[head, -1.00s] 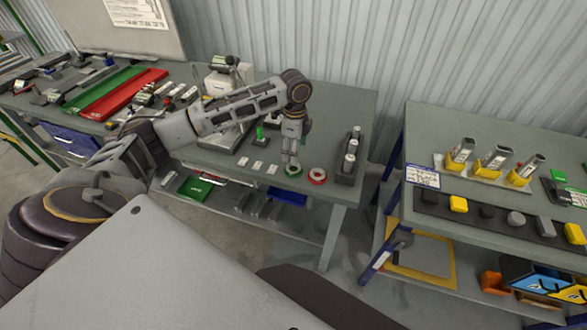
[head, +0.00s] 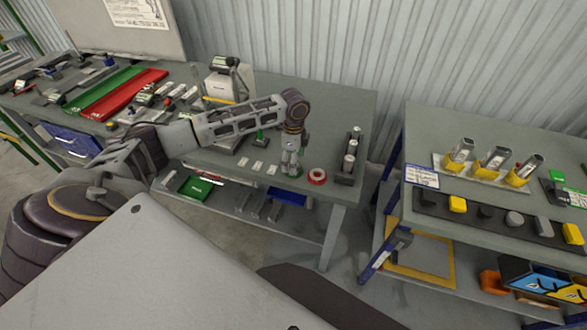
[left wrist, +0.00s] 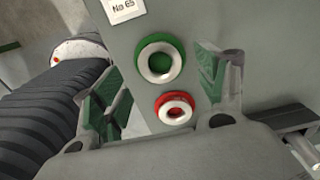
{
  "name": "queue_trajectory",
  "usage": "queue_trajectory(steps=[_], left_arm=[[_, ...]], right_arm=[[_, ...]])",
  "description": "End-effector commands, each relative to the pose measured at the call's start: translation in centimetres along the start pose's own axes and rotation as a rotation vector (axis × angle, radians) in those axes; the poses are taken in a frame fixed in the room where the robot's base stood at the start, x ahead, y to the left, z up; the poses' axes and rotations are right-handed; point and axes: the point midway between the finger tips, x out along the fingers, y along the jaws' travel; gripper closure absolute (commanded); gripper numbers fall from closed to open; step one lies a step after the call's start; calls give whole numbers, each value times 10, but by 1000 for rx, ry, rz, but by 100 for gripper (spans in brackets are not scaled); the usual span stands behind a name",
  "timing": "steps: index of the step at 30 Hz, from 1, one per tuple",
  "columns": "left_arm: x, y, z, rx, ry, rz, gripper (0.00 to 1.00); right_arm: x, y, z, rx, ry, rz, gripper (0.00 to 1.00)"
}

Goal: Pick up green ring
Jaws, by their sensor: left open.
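The green ring (left wrist: 180,46), with a white inner band, lies flat on the grey table in the left wrist view. In the head view only a bit of the green ring (head: 300,174) shows beside my gripper. My left gripper (head: 290,170) is over it, pointing down. In the left wrist view my left gripper (left wrist: 160,95) is open, with green-padded fingers apart and nothing between them touching the pads. I cannot tell its exact height above the table. My right gripper is not in view.
A red ring (head: 317,176) lies just right of the green one; it also shows in the left wrist view (left wrist: 175,108). A dark rack with several pale cylinders (head: 349,166) stands further right. Small white labels (head: 257,166) lie to the left.

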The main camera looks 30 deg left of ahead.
Motion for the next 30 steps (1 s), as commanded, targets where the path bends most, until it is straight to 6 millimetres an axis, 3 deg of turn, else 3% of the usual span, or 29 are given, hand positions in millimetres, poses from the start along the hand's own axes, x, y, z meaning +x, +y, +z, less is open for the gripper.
queue_trajectory(steps=[9, 23, 30], left_arm=[[28, 0, 1, 0, 0, 1, 28], [29, 0, 1, 1, 0, 0, 28], [29, 0, 1, 1, 0, 0, 54]], right_arm=[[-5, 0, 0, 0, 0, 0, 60], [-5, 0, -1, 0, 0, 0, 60], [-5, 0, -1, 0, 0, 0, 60]])
